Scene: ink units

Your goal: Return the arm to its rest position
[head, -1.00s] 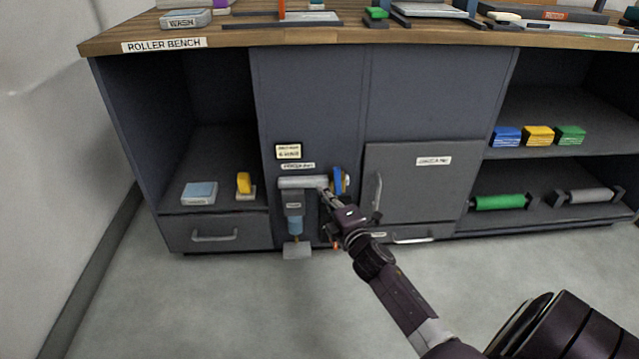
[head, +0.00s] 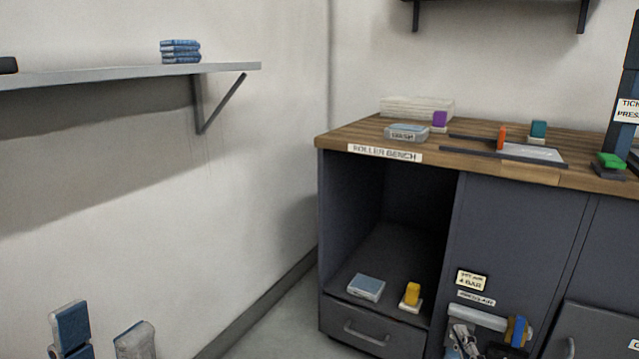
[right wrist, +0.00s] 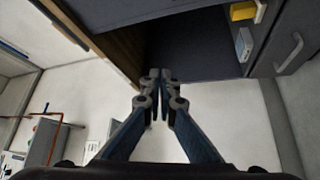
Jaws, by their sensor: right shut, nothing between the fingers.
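My right gripper (head: 462,340) shows at the bottom edge of the head view, in front of the press-air unit on the bench front; only its tips show. In the right wrist view its two fingers (right wrist: 160,78) meet at the tips with nothing between them. They point toward the open left bay of the bench and the wall beyond. My left gripper (head: 103,325) is at the bottom left of the head view, with two blue-padded fingers apart and nothing between them; its lower part is cut off.
The roller bench (head: 465,158) has an open bay with a pale blue box (head: 366,288) and a yellow block (head: 412,293). A blue and yellow handle (head: 517,331) sticks out from the bench front. A wall shelf (head: 120,73) is at left. The floor between wall and bench is clear.

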